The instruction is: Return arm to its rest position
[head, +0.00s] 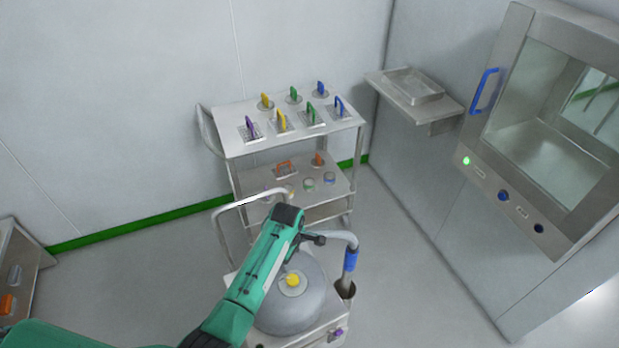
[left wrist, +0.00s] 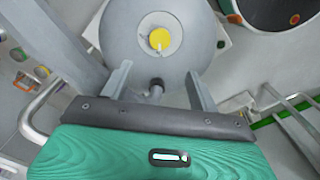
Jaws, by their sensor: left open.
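My left arm (head: 262,265) is green and reaches in from the lower left in the head view, over a grey domed vessel (head: 305,305) with a yellow knob (head: 292,280). In the left wrist view, my left gripper (left wrist: 158,78) has its two fingers spread wide with nothing between them but the view of the vessel and a dark fitting. The vessel's dome (left wrist: 150,70) and yellow knob (left wrist: 160,38) lie beyond the fingertips. In the head view the fingers are hard to make out. My right gripper is not in view.
The vessel sits on a small cart with a handle (head: 222,213) and a blue-gripped hose (head: 350,260). Behind stands a two-shelf trolley (head: 280,140) with several coloured-handled items. A wall shelf (head: 440,112) and a glass-fronted cabinet (head: 540,130) are at right.

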